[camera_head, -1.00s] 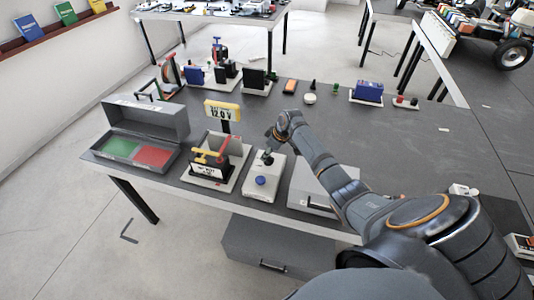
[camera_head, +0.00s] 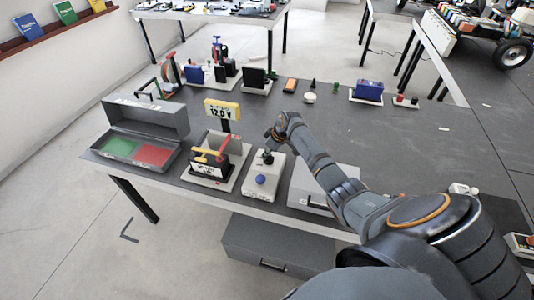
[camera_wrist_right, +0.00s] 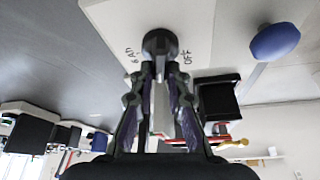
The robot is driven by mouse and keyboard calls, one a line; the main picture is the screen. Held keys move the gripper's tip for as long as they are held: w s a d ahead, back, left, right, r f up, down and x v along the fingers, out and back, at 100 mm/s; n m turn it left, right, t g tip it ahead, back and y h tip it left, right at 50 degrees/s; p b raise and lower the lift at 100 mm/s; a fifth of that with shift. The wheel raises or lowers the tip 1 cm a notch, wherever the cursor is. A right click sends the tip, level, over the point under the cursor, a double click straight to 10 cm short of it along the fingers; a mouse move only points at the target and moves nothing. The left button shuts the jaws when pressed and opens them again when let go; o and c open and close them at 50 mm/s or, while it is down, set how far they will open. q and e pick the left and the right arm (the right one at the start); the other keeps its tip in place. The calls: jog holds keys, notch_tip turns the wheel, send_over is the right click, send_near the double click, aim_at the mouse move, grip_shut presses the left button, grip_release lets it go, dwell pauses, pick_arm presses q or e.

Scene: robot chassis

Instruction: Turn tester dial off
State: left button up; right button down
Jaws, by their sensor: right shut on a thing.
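The tester (camera_head: 258,190) is a pale box near the table's front edge, with a blue knob (camera_head: 261,180) on top. The tester's pale face (camera_wrist_right: 212,45) fills the upper part of the wrist view, where the blue knob (camera_wrist_right: 278,42) also shows. A round black dial (camera_wrist_right: 160,42) sits between handwritten marks, with "OFF" on its right and a label I cannot read surely on its left. My right gripper (camera_wrist_right: 160,68) is shut on the dial, a fingertip on either side. My left gripper is out of view.
A "12.0 V" sign (camera_head: 222,110) and a battery unit with red and yellow handles (camera_head: 209,168) stand left of the tester. An open grey case (camera_head: 150,120) with green and red panels lies farther left.

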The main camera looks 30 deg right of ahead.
jog(key=n+y+b, duration=0.1)
jog(key=n+b, duration=0.1)
jog(key=shift+f+n+g, duration=0.15)
jog(key=shift+n+g, duration=0.15)
jog(key=shift+n, duration=0.1)
jog(key=n+g+y+b, duration=0.1)
jog(key=n+b, duration=0.2)
jog(key=shift+s+a+n, duration=0.1)
jog(key=shift+a+n, duration=0.05)
jog(key=shift+n, duration=0.15)
jog(key=n+g+b, duration=0.1)
jog(key=n+b, duration=0.2)
jog(key=shift+s+n+g+b, duration=0.1)
jog(key=shift+n+g+b, duration=0.2)
jog(key=shift+n, duration=0.1)
jog(key=shift+s+n+g+b, duration=0.1)
jog(key=shift+n+g+b, duration=0.2)
jog(key=shift+n+b, duration=0.5)
jog(key=shift+r, duration=0.2)
jog(key=c, duration=1.3)
grip_release()
jog(key=shift+y, duration=0.3)
